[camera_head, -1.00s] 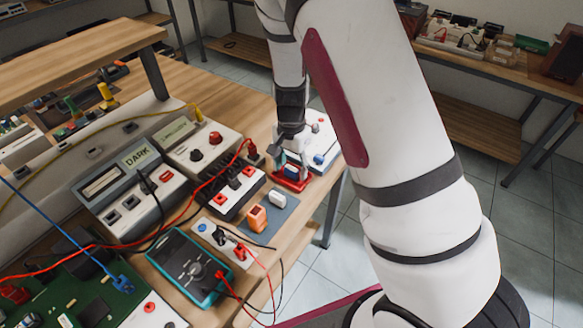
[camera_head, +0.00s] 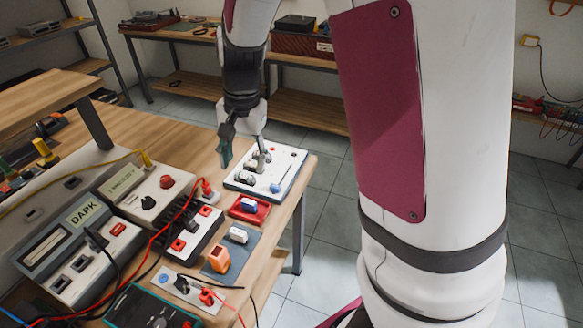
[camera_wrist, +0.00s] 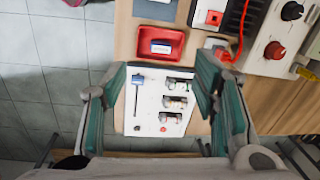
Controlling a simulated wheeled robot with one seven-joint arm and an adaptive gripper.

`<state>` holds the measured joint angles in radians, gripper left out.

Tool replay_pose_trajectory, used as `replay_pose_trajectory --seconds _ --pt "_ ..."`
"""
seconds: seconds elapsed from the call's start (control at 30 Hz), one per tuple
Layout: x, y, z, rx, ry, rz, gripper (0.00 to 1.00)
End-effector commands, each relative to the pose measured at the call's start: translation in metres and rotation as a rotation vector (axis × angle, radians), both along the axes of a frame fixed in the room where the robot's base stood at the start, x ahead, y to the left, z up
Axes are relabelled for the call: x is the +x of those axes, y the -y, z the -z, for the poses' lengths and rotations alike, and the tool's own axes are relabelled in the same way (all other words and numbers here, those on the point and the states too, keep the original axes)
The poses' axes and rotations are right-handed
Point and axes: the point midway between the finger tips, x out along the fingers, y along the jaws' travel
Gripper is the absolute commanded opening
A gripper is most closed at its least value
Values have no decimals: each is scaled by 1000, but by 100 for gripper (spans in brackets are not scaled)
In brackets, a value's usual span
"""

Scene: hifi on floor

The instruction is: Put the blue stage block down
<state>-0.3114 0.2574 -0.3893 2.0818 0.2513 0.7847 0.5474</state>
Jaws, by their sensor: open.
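The blue stage block (camera_head: 249,204) sits in a small red tray (camera_head: 262,214) on the bench. In the wrist view the block (camera_wrist: 161,47) shows a blue and white top inside the red tray (camera_wrist: 176,36), toward the top of the picture. My gripper (camera_head: 243,158) is open and empty, above a white panel and apart from the tray. In the wrist view its two green-padded fingers (camera_wrist: 160,78) stand wide apart on either side of the panel.
The white panel (camera_head: 288,174) carries a blue-knobbed lever and several metal fittings. A blue-grey mat (camera_head: 240,257) holds an orange block (camera_head: 219,259) and a pale block (camera_head: 238,235). Red and black leads and instruments crowd the left. The bench edge is close on the right.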

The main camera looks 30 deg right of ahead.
Motion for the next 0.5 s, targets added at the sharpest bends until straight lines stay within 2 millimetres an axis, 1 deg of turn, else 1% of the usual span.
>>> replay_pose_trajectory --seconds 0.03,0.1,0.17,0.2,0.27,0.4,0.5 --pt "-13 -1 -20 18 30 -43 54" --pt "-29 -1 -40 29 64 -109 54" --pt "-45 -2 -56 34 94 -169 54" --pt "-55 -3 -66 33 114 -208 54" --pt "-72 -2 -80 28 145 -268 54" --pt "-111 -1 -107 -8 219 -405 54" --pt "-140 1 -121 -54 269 -500 54"
